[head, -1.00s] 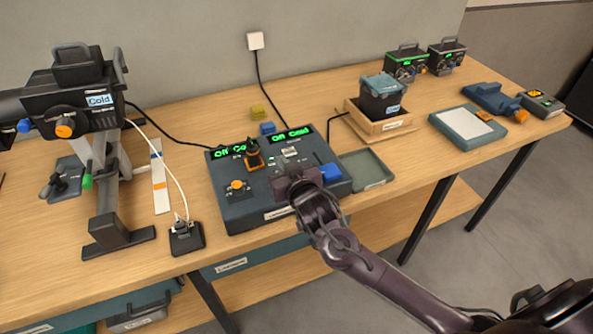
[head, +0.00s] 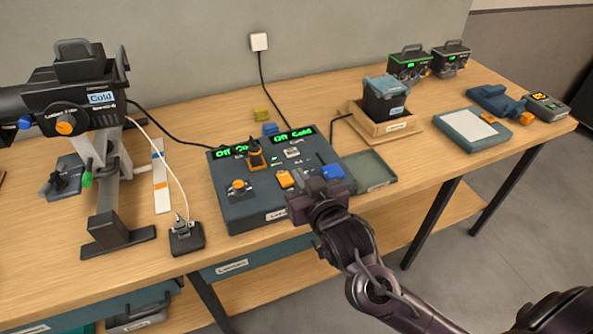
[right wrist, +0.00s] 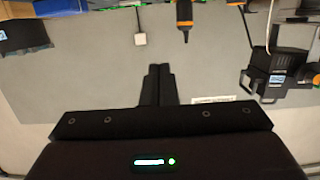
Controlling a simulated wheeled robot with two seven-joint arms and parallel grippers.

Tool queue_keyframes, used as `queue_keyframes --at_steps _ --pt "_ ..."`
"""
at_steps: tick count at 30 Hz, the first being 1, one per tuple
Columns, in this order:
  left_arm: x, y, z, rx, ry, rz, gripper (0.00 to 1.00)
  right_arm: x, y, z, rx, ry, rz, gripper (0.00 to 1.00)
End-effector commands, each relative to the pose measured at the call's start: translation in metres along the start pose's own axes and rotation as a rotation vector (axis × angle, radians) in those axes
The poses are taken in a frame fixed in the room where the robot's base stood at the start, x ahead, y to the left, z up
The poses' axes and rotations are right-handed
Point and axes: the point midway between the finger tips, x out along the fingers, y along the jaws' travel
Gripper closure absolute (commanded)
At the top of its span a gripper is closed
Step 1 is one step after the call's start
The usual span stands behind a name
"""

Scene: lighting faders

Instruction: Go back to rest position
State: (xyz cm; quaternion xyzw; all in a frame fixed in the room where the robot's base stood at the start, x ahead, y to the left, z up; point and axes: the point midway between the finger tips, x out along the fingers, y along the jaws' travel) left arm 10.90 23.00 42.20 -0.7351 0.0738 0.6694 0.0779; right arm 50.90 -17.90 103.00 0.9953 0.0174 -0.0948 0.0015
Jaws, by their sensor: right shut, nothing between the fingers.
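My right gripper (head: 316,187) is in the head view, at the front right part of the lighting control box (head: 255,205) and hiding part of its front. In the right wrist view its two dark fingers (right wrist: 158,84) are together, with nothing between them. The box carries two green displays; the right one (head: 293,136) reads "Off Cold", and the left one is partly hidden by a black and orange knob (head: 255,155). An orange fader cap (head: 285,179) and a blue cap (head: 332,172) also show on it. My left gripper is not in view.
A lamp (head: 78,105) on a stand is at the left of the wooden table. A shallow green tray (head: 369,170) lies right of the box.

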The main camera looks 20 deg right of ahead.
Motion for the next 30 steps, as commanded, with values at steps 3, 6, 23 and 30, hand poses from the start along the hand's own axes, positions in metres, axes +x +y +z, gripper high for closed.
queue_keyframes --at_steps 3,6,23,30 --pt "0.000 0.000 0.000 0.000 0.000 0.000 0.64 0.000 0.000 0.000 0.000 0.000 0.000 1.00" --pt "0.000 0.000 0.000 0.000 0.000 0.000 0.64 -0.001 0.000 0.002 0.001 -0.011 -0.001 1.00" --pt "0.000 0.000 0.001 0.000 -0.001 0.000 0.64 -0.109 0.000 0.134 -0.071 -0.835 -0.061 1.00" --pt "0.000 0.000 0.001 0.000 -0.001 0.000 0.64 -0.156 0.009 0.169 -0.119 -1.085 -0.081 1.00"
